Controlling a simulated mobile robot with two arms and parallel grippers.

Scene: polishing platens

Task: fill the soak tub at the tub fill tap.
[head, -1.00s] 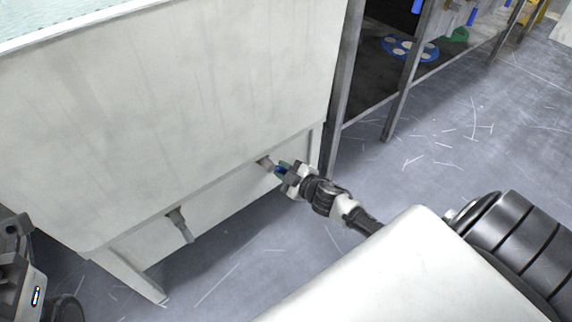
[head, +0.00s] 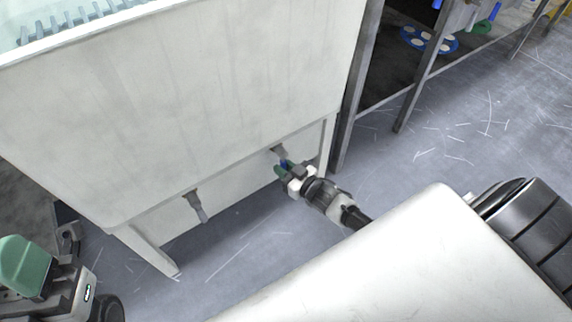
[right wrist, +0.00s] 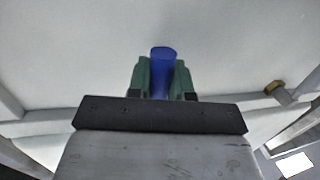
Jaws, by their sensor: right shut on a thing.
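The large white soak tub (head: 190,110) stands on legs and fills the left of the head view. Its pale bluish inside shows only at the top left; I cannot tell the water level. Under its lower edge at the right is a small tap fitting (head: 278,150) with a blue handle (right wrist: 163,72). My right gripper (head: 285,168) is shut on this blue handle, its green fingers on either side of it in the right wrist view (right wrist: 163,80). My left gripper (head: 28,268) shows partly at the lower left, with a green finger; its opening is unclear.
A second grey spout (head: 197,205) hangs under the tub, left of the gripped handle. A dark-framed rack (head: 425,75) with a blue disc with pale spots (head: 428,41) stands at the right. Scratched grey floor (head: 480,130) is clear beyond it.

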